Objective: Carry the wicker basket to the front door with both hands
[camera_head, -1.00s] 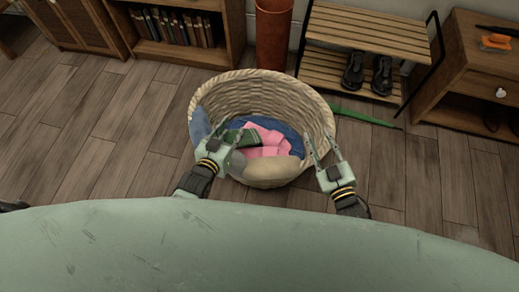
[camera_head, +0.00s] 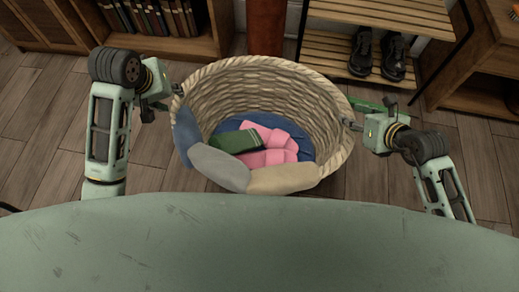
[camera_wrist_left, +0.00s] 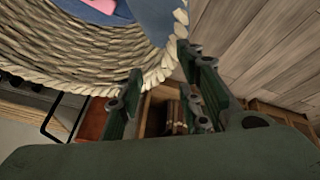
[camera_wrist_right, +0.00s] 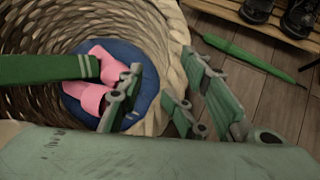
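The wicker basket (camera_head: 265,88) stands on the floor in front of me, with cloths inside it: green, pink (camera_head: 268,150), blue and beige. Pale cloth hangs over its near rim. My left gripper (camera_head: 176,92) is at the basket's left rim. In the left wrist view its fingers are apart, with the woven rim (camera_wrist_left: 105,68) reaching between them. My right gripper (camera_head: 349,124) is at the right rim. In the right wrist view its fingers are apart on either side of the rim (camera_wrist_right: 176,68). The front door is not in view.
A bookcase (camera_head: 165,46) stands behind left, and a brown cylinder (camera_head: 266,28) behind the basket. A slatted shoe rack (camera_head: 330,52) with dark shoes (camera_head: 378,54) is behind right. A green umbrella (camera_wrist_right: 245,55) lies on the floor by the basket. Left floor is clear.

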